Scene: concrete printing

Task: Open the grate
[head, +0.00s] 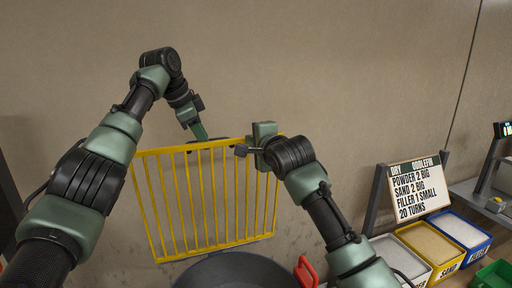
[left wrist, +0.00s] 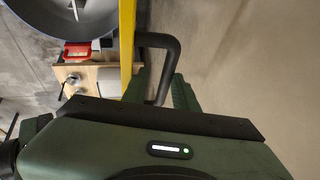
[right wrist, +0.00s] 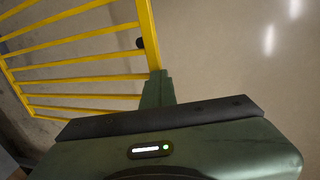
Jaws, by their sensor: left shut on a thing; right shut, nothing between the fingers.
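The yellow barred grate (head: 186,200) stands steeply tilted up behind a dark round drum (head: 235,268) in the head view. A dark handle (head: 212,144) runs along its top bar; it also shows as a black loop in the left wrist view (left wrist: 174,50). My left gripper (head: 200,134) is shut on the handle (left wrist: 160,92). My right gripper (head: 263,133) is shut and empty at the grate's upper right corner. In the right wrist view its closed fingers (right wrist: 157,88) are at the end of a yellow bar (right wrist: 149,35); touching cannot be told.
A red handle (head: 306,272) is at the drum's right. Further right are a recipe sign (head: 418,187), grey, yellow (head: 427,243) and blue (head: 460,230) bins, a green bin (head: 494,275) and a scale (head: 490,198). A plain wall rises behind the grate.

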